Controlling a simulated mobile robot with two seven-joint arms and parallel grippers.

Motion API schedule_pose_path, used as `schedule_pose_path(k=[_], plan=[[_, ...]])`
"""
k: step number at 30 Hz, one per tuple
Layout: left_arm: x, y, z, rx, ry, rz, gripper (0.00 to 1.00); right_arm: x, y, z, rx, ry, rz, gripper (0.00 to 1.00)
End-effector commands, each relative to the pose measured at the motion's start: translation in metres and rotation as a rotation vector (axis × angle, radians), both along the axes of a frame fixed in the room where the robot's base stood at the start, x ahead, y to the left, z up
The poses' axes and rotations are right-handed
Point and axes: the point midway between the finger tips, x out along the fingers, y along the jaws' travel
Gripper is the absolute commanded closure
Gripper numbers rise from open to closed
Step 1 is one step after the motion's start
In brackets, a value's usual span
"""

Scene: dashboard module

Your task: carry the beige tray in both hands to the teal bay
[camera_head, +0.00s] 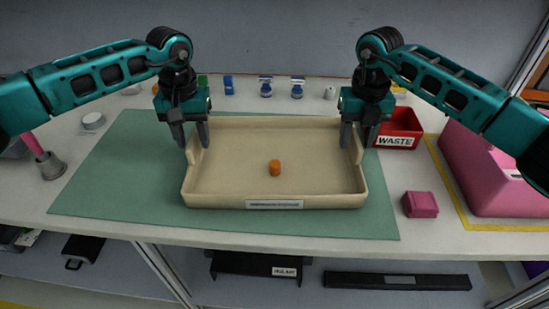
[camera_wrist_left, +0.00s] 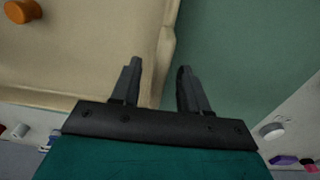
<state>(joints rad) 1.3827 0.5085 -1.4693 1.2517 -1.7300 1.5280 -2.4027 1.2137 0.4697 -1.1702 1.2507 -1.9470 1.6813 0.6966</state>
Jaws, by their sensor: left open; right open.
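The beige tray (camera_head: 230,182) lies on a teal-green mat (camera_head: 120,170), with a small orange cylinder (camera_head: 275,168) inside it and a label on its front wall. My left gripper (camera_head: 189,142) is open at the tray's left side. In the left wrist view, the tray's side wall (camera_wrist_left: 164,50) runs between the open fingers of this gripper (camera_wrist_left: 158,78). My right gripper (camera_head: 359,142) is open at the tray's right side, with its fingers about the wall; contact cannot be told. I see no separate teal bay apart from the mat.
A red WASTE bin (camera_head: 402,130) stands behind right. A pink cube (camera_head: 420,204) and a large pink block (camera_head: 490,175) are on the right. A grey holder (camera_head: 51,166) stands at left. Small bottles (camera_head: 266,86) line the back. Mat is bare left of the tray.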

Motion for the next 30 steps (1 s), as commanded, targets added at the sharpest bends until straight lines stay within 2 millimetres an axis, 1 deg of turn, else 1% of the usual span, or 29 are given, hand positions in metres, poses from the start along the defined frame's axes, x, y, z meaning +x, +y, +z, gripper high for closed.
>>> schedule_pose_path(k=[1, 5, 14, 17, 28, 30], plan=[[-0.0005, -0.0001, -0.0052, 0.000, 0.002, 0.000, 0.55, -0.0005, 0.0002, -0.0052, -0.001, 0.002, 0.000, 0.55], [-0.0001, -0.0003, -0.0118, -0.001, 0.000, 0.000, 0.55, -0.0002, 0.0004, -0.0117, 0.000, 0.000, 0.001, 0.55], [-0.0001, -0.0002, -0.0134, 0.000, 0.000, -0.001, 0.55, -0.0001, 0.0003, -0.0134, 0.000, 0.000, 0.001, 0.55], [-0.0001, -0.0003, -0.0133, 0.000, 0.000, -0.001, 0.63, -0.0001, 0.0003, -0.0133, 0.000, 0.000, 0.001, 0.63], [-0.0001, -0.0003, -0.0131, 0.000, 0.000, -0.001, 0.98, -0.0001, 0.0003, -0.0129, 0.000, 0.000, 0.001, 0.98], [-0.0001, -0.0003, -0.0130, 0.000, 0.000, -0.001, 1.00, -0.0001, 0.0003, -0.0129, 0.000, 0.000, 0.001, 1.00]])
